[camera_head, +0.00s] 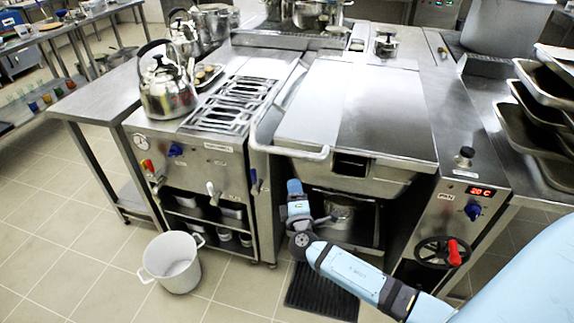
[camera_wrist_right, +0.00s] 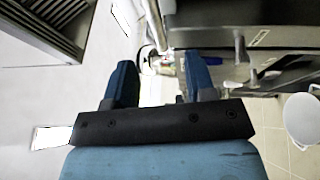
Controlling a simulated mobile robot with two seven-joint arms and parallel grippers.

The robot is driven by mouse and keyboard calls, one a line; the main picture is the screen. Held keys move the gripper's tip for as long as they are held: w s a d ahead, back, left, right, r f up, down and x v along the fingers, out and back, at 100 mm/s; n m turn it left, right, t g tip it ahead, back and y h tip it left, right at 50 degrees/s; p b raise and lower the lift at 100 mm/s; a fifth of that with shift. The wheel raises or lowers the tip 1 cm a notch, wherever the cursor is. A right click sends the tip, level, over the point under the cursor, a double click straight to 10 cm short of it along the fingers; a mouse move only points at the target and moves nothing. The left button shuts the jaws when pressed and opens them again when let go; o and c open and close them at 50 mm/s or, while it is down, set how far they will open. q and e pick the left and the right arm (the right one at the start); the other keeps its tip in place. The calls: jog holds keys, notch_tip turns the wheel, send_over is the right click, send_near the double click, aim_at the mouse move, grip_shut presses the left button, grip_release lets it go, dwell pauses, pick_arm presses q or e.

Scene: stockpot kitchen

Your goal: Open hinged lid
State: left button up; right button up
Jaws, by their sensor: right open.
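The hinged lid (camera_head: 352,105) is a broad flat steel cover, lying closed on the big square pan in the middle of the head view. A pale tubular handle bar (camera_head: 300,152) runs along its left side and across its front left corner. My right gripper (camera_head: 293,183) is below this bar, in front of the pan, pointing up. In the right wrist view its two blue fingers (camera_wrist_right: 162,82) stand apart with nothing held between them. A pale bar (camera_wrist_right: 155,25) shows beyond the fingertips, apart from them. My left gripper is not in view.
A stove with a kettle (camera_head: 167,90) stands left of the pan. A control panel with a red-handled wheel (camera_head: 440,252) is at the right. A white pot (camera_head: 172,262) stands on the floor at the left. Stacked trays (camera_head: 540,115) are at the far right.

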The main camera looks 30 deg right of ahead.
aim_at(289, 155)
jog(key=x, duration=0.5)
jog(key=p+x, duration=0.1)
jog(key=x, duration=0.3)
jog(key=r+x, duration=0.1)
jog(key=x, duration=0.4)
jog(key=shift+w+d+r, duration=0.1)
jog(key=shift+d, duration=0.1)
jog(key=shift+r+p, duration=0.1)
jog(key=shift+p, duration=0.2)
grip_shut()
